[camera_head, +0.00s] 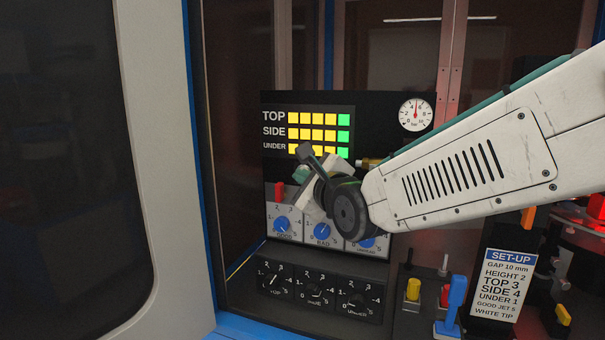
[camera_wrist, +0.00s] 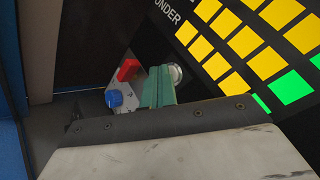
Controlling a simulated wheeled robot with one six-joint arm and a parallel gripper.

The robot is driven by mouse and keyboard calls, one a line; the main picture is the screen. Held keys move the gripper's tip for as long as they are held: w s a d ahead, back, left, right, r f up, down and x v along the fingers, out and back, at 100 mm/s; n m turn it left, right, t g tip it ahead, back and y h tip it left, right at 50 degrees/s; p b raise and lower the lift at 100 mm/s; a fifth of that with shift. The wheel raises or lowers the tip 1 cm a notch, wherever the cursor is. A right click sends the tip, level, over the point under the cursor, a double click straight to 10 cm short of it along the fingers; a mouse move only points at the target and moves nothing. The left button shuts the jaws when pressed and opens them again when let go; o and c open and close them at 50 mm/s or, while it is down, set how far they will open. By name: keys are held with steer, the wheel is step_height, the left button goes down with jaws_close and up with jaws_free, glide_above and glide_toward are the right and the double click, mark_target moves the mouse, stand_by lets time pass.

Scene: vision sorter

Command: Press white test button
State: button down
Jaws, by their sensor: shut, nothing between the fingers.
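A pale round knob-like part (camera_wrist: 176,73), which may be the white test button, shows in the wrist view just beyond my fingers, below the lamp panel. In the head view that spot is hidden behind my gripper and wrist. My gripper (camera_head: 300,174) is in front of the black control panel, just below the lamp rows. In the wrist view its green fingers (camera_wrist: 156,88) are shut and empty. They overlap the edge of the pale part; I cannot tell whether they touch it.
Left of my fingers are a red lever (camera_wrist: 128,69) and a blue knob (camera_wrist: 115,98). The lamp panel (camera_head: 318,133) has yellow and green lamps. Black dials (camera_head: 315,291) sit below. A set-up card (camera_head: 502,285) and a blue lever (camera_head: 451,306) are at right. The door frame (camera_head: 160,160) is left.

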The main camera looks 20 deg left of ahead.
steer(key=shift+s, duration=0.7)
steer(key=s, duration=0.5)
steer(key=shift+a, duration=0.2)
stand_by(0.4)
